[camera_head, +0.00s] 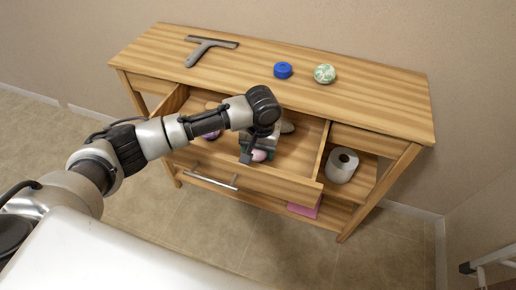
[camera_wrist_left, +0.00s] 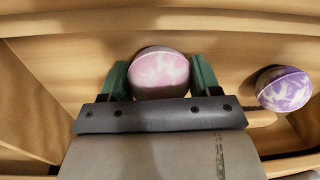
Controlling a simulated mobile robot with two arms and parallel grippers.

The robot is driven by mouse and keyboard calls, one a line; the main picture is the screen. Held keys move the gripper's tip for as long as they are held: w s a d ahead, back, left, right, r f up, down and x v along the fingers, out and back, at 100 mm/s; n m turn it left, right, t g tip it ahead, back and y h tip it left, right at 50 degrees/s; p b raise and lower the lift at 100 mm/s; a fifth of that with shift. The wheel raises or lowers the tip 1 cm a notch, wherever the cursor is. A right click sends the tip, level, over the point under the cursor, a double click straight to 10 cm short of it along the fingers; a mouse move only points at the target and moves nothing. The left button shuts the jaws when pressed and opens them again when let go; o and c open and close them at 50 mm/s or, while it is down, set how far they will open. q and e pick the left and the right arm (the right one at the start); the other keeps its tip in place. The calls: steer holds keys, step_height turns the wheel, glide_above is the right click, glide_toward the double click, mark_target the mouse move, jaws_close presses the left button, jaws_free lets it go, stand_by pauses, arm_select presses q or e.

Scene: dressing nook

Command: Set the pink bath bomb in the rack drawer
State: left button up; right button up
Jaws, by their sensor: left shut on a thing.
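The pink bath bomb (camera_wrist_left: 160,73), a pink and white marbled ball, is between the green fingers of my left gripper (camera_wrist_left: 160,82) in the left wrist view. The fingers are shut on it from both sides. In the head view my left gripper (camera_head: 258,155) reaches down into the open rack drawer (camera_head: 298,170), and the pink ball (camera_head: 260,155) shows at its tip. The drawer is pulled out from the wooden rack. I cannot tell whether the ball touches the drawer floor. My right gripper is not in view.
A purple marbled ball (camera_wrist_left: 284,88) lies in the drawer near the gripper. On the rack top (camera_head: 370,98) are a squeegee (camera_head: 205,46), a blue round item (camera_head: 283,70) and a green-white ball (camera_head: 324,74). A toilet roll (camera_head: 341,165) stands in the right compartment.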

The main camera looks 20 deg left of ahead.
arm_select(q)
steer(key=shift+f, duration=0.1)
steer(key=o, duration=1)
steer(key=r, duration=1.2)
steer(key=shift+d+r+p, duration=0.15)
steer(key=shift+d+p, duration=0.2)
steer(key=shift+d, duration=0.05)
